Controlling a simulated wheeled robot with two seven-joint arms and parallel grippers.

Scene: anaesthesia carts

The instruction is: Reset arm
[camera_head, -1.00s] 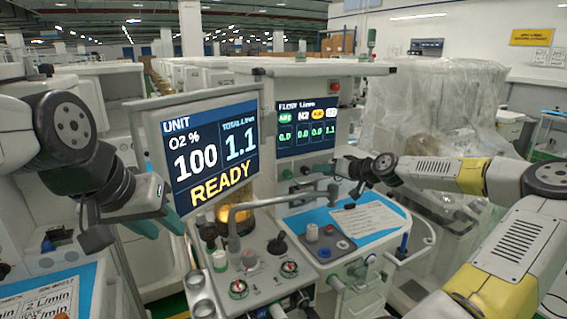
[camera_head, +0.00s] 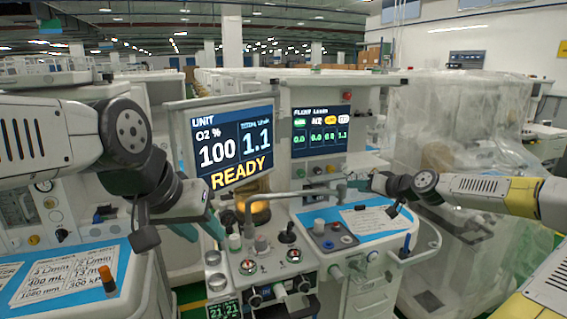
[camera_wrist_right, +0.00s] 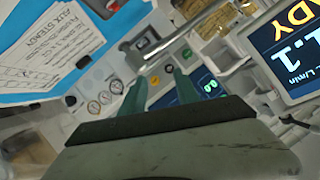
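My left gripper (camera_head: 205,228) reaches in from the left, in front of the lower part of the READY screen (camera_head: 232,148). Its two teal fingers are apart with nothing seen between them. My right gripper (camera_head: 350,184) reaches in from the right, over the far side of the blue-topped cart shelf and below the flow screen (camera_head: 321,131). In the right wrist view, its two teal fingers (camera_wrist_right: 160,90) are spread and empty. Gauges, papers and part of the READY screen lie beyond them.
The middle cart carries knobs, a metal pipe (camera_head: 290,194) and a paper sheet (camera_head: 372,220). At left, another cart holds an orange-capped item (camera_head: 107,280) and papers. A plastic-draped machine (camera_head: 445,130) stands at right, close to my right arm.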

